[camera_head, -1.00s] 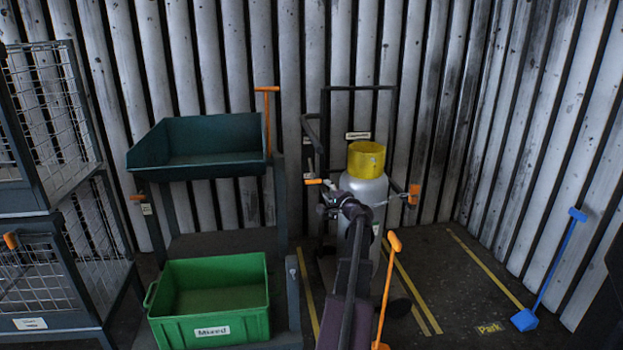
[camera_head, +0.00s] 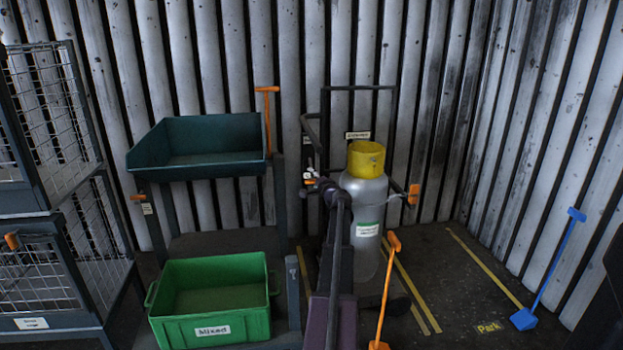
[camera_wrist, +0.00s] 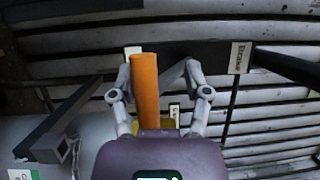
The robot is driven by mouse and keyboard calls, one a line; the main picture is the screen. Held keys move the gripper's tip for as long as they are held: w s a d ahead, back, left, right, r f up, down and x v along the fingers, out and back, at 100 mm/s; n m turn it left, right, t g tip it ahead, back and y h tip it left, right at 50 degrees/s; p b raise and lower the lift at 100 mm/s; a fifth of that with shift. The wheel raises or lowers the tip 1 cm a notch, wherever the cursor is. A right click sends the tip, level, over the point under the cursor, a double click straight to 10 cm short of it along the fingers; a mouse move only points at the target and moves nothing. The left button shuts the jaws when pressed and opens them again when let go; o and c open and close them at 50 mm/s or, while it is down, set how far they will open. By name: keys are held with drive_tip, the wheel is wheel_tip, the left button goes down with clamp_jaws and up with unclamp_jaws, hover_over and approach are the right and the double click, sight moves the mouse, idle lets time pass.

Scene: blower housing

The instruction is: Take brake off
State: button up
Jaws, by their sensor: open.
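In the head view, a gas cylinder (camera_head: 366,205) with a yellow collar (camera_head: 366,160) stands on a dark-framed trolley (camera_head: 358,88) against the wall. A short orange handle (camera_head: 309,181) is at the trolley's left side, partly hidden by my gripper (camera_head: 314,174). In the wrist view, an orange handle (camera_wrist: 145,90) lies between the two fingers of my open gripper (camera_wrist: 160,66), nearer the left finger. I cannot tell whether a finger touches it. Another orange handle (camera_head: 413,194) is at the trolley's right side.
A shelf stand with a dark green bin (camera_head: 205,172) and a green "Mixed" bin (camera_head: 212,331) stands left. A wire cage (camera_head: 35,322) is farther left. A blue long-handled tool (camera_head: 550,268) leans at right; floor there is clear.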

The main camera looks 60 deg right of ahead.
clamp_jaws()
drive_tip(key=shift+s+r, duration=0.15)
idle(0.4)
